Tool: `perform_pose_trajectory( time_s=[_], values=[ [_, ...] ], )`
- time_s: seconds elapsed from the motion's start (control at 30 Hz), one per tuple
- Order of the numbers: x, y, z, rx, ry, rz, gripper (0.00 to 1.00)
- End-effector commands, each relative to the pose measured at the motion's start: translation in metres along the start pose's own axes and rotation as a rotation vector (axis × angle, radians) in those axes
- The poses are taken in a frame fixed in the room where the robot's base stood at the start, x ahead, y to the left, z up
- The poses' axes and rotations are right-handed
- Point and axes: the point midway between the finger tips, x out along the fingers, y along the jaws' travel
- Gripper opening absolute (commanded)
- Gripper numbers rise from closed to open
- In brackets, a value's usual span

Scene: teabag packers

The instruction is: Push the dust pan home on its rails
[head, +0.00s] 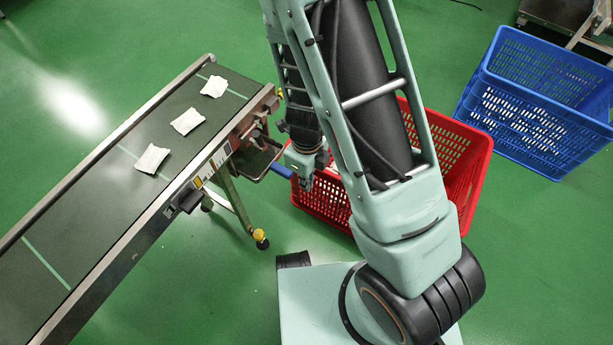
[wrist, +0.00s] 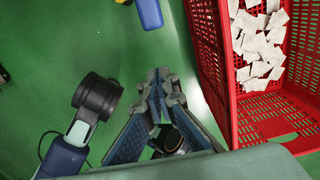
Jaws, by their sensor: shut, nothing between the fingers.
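The dust pan (head: 258,165) is a dark shallow tray sticking out below the end of the conveyor in the head view. Its blue handle (head: 282,171) points right, toward my gripper (head: 304,180). In the wrist view the blue handle (wrist: 149,13) shows at the top edge, and the pan itself is out of frame. My gripper (wrist: 160,82) is shut and empty, with its fingertips pointing up the picture and a gap of green floor between them and the handle. The rails are too dark and small to make out.
The conveyor (head: 105,205) carries three white teabags (head: 187,121). A red crate (head: 470,175) stands close beside my gripper; in the wrist view this crate (wrist: 262,104) holds many white teabags. Blue crates (head: 530,115) stand at the right. Green floor is open below the conveyor.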

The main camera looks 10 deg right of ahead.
Motion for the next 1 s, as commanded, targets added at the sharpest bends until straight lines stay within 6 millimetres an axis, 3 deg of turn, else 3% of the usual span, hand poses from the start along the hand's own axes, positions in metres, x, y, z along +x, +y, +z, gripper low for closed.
perform_pose_trajectory(
  time_s=[0.03,0.1,0.17,0.4,0.87,1.0],
  values=[
    [0.017,0.000,-0.001,0.002,0.002,0.002,0.00],
    [0.029,0.000,-0.001,0.002,0.001,0.002,0.00],
    [0.021,0.000,0.012,-0.007,-0.003,-0.001,0.00],
    [0.020,0.000,0.035,-0.003,-0.001,-0.001,0.00],
    [0.019,0.000,0.041,0.000,0.000,0.000,0.00],
    [0.016,0.000,0.051,-0.003,0.001,0.000,0.00]
  ],
)
